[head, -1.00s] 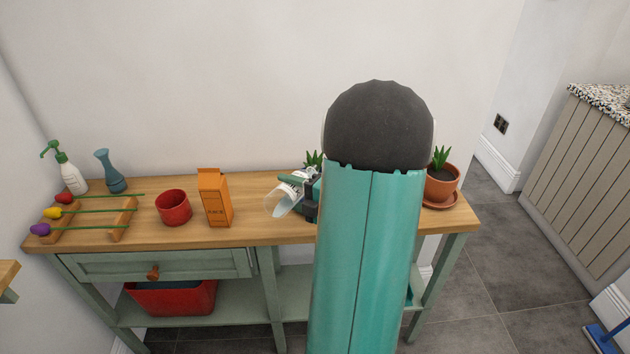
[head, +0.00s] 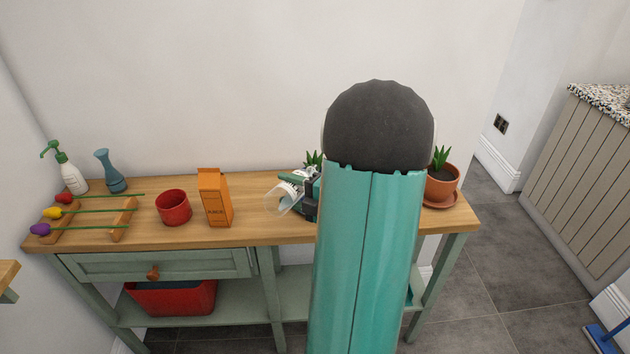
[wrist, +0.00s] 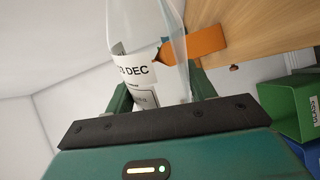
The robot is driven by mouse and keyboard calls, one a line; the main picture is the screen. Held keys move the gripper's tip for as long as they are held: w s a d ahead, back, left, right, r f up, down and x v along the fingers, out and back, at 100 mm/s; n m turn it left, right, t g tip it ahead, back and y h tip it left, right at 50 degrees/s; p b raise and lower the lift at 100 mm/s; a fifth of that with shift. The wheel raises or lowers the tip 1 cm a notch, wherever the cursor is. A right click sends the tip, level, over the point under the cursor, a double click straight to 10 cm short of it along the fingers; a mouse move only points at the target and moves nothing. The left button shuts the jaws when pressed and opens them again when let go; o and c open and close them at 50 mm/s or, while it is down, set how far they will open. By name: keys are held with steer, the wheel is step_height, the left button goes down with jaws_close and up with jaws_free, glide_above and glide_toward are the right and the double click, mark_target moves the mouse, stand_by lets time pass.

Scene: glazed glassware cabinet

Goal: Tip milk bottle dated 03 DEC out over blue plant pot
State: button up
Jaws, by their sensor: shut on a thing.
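The milk bottle (wrist: 150,35) is clear with a white label; "3 DEC" is readable in the wrist view and the digit before it is not clear. My gripper (wrist: 160,93) is shut on it. In the head view the bottle (head: 283,197) is tilted above the table, its free end towards the lower left, beside my gripper (head: 309,196). How much milk is in it I cannot tell. Green leaves (head: 314,159) show just behind my arm; the pot under them is hidden. No blue plant pot is visible in either view.
A terracotta potted plant (head: 441,184) stands at the right end.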

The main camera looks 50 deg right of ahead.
steer(key=shift+d+r+m, duration=0.15)
steer(key=shift+r+m, duration=0.25)
steer(key=shift+r, duration=0.1)
steer(key=shift+d+r+m, duration=0.15)
steer(key=shift+r+m, duration=0.25)
steer(key=shift+r, duration=0.1)
stand_by(2.4)
